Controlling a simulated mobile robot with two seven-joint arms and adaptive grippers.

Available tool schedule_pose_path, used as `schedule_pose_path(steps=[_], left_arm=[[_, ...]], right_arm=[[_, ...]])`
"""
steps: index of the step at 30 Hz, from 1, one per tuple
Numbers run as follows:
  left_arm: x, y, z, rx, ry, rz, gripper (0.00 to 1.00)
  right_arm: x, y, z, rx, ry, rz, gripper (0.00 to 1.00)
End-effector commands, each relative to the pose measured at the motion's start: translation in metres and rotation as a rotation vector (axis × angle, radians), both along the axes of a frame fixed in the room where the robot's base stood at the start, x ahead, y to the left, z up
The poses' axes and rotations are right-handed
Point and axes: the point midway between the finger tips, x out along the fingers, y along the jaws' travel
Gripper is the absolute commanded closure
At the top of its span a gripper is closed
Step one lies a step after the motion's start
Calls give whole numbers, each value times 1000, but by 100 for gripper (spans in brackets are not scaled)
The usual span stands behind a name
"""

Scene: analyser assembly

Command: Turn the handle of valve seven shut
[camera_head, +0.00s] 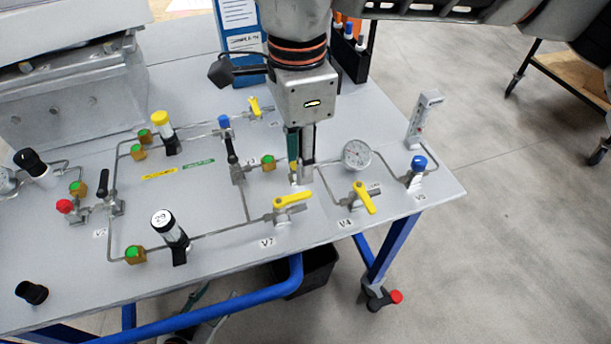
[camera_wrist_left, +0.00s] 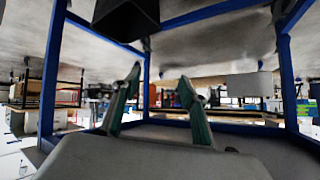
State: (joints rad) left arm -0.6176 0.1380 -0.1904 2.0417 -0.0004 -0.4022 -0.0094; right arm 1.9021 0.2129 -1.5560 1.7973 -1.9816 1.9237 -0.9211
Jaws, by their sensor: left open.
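Valve seven, labelled V7, has a yellow lever handle (camera_head: 294,200) on the front pipe, right of the table's middle. The handle points right, roughly along the pipe. My right gripper (camera_head: 301,183) points down just behind this handle, apart from it as far as I can see. Its two fingers are seen nearly side-on, so their gap is unclear. Something yellow shows beside them. My left gripper is open and empty in the left wrist view (camera_wrist_left: 160,78). In the head view, only a teal part of it (camera_head: 195,298) seems to show below the table's front edge.
V4's yellow handle (camera_head: 365,197) stands close to the right, with a round gauge (camera_head: 356,154) behind it. V5 has a blue cap (camera_head: 419,163). A numbered black-and-white knob (camera_head: 163,221) stands left. Blue table rails (camera_head: 210,305) and a black bin (camera_head: 312,270) are below.

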Motion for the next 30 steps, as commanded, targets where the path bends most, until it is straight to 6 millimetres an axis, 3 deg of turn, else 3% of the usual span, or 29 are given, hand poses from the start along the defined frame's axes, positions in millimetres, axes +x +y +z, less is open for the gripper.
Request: schedule_pose_path(steps=[16,28,29,30], left_arm=[[-5,2,-9,11,10,-6,57],[0,2,-4,11,-2,-5,57],[0,1,-4,10,-1,-6,57],[0,2,-4,11,0,-6,57]], right_arm=[[0,-1,-70,-3,2,-2,72],[0,-1,-78,-2,-1,-1,72],[0,-1,-78,-2,-1,-2,75],[0,-1,-77,-2,-1,-1,85]])
